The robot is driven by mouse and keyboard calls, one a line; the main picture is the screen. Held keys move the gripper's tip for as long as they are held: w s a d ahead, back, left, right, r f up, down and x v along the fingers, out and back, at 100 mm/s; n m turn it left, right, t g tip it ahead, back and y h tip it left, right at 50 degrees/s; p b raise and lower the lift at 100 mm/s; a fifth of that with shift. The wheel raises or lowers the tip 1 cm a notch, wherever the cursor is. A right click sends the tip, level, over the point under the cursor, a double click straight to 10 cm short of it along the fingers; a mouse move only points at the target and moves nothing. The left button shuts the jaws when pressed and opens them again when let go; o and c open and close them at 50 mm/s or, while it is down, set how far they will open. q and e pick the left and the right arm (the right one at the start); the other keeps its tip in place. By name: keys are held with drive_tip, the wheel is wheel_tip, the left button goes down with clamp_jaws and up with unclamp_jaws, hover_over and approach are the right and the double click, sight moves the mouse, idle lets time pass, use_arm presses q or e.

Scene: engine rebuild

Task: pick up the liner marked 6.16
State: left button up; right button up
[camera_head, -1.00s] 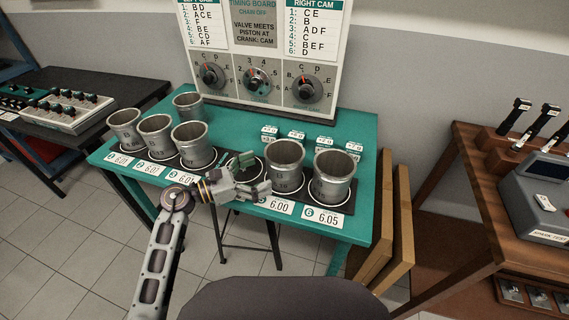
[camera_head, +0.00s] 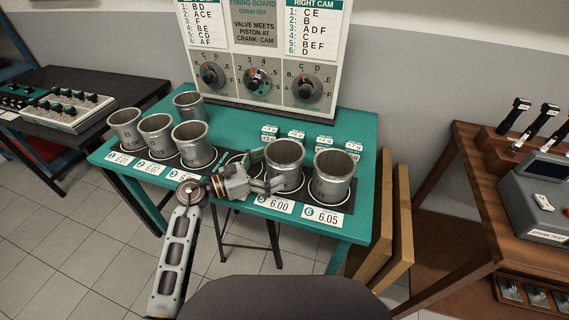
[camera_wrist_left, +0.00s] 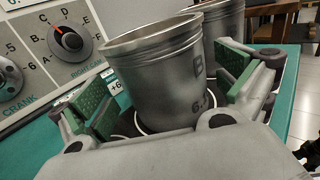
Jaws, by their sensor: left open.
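Several grey metal liners stand upright on the teal bench. The liner at place 5 (camera_head: 285,166), behind the card 6.00, is between the spread fingers of my left gripper (camera_head: 268,170). In the left wrist view this liner (camera_wrist_left: 160,85) stands between the green finger pads of my left gripper (camera_wrist_left: 168,95). It bears a "B" and a number starting with 6; the remaining digits are hidden. The gripper is open, and the liner still rests on its ringed place. Marks on the other liners are too small to read surely. My right gripper is out of view.
Another liner (camera_head: 332,177) stands close to the right, behind the card 6.05. More liners stand to the left, one (camera_head: 188,105) farther back. Small marked blocks (camera_head: 325,143) sit behind the right pair. The timing board (camera_head: 262,60) rises at the back.

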sight(299, 157)
use_arm(q)
drive_tip(key=shift+x, duration=1.85)
drive_tip(key=shift+d, duration=0.15)
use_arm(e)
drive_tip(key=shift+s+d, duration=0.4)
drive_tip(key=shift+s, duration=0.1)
use_arm(q)
drive_tip(key=shift+c, duration=0.6)
drive_tip(key=shift+w, duration=0.1)
drive_tip(key=c, duration=0.9)
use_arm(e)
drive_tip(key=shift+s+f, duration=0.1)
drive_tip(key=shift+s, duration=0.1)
use_arm(q)
drive_tip(key=shift+o, duration=0.2)
drive_tip(key=shift+r, duration=0.1)
